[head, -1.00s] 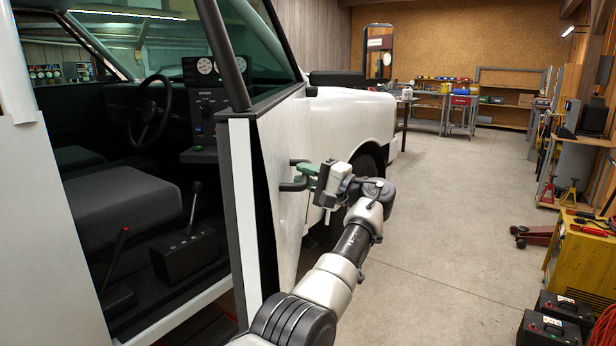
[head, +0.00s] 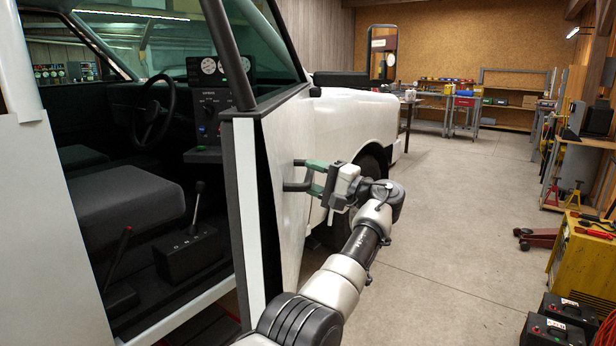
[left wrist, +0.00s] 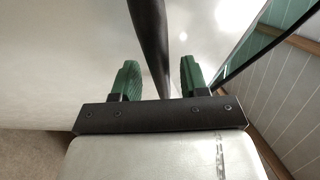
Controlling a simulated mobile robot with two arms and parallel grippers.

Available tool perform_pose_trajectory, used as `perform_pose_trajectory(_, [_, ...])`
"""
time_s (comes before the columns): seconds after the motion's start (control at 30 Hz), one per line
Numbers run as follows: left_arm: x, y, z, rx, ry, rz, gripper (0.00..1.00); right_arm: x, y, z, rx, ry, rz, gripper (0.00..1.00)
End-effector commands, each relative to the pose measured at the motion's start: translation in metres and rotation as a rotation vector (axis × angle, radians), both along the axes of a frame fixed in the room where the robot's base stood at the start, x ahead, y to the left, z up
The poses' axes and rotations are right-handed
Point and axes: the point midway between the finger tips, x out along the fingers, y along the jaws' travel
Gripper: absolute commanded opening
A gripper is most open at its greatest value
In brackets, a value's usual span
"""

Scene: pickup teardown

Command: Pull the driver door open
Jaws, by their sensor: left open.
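The white driver door (head: 285,215) stands swung out from the cab, its end edge facing me and the seat and steering wheel showing through the gap. Its dark bar handle (head: 290,187) sits on the outer face. My left gripper (head: 314,179), with green fingertips, is open at the handle. In the left wrist view, the dark handle (left wrist: 151,40) runs between the two spread green fingers (left wrist: 158,78), with a gap on either side. I cannot tell whether a finger touches it. My right gripper is not in view.
The grey floor (head: 440,240) right of the door is clear. My left arm crosses it from below. A yellow machine (head: 580,255), black boxes (head: 560,312) and a red jack (head: 537,238) stand at the right. The white body panel (head: 50,230) is close at left.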

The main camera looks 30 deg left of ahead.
Motion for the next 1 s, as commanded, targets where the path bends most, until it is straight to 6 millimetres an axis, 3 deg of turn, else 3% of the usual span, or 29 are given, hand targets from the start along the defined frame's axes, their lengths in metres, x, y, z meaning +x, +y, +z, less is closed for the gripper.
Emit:
perform_pose_trajectory(0.3, [0.000,-0.066,-0.012,0.001,0.001,-0.002,0.44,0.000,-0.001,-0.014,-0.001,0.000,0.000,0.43])
perform_pose_trajectory(0.4, [0.001,-0.078,-0.014,0.001,0.001,0.000,0.44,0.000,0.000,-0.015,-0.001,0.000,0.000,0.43])
perform_pose_trajectory(0.6, [0.000,-0.091,-0.017,0.000,0.001,0.001,0.44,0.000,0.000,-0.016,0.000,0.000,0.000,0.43])
perform_pose_trajectory(0.87, [0.000,-0.093,-0.017,0.000,0.001,0.002,0.44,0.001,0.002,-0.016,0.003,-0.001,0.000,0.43])
perform_pose_trajectory(1.0, [0.000,-0.093,-0.017,0.000,0.001,0.002,0.27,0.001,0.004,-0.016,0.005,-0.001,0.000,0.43])
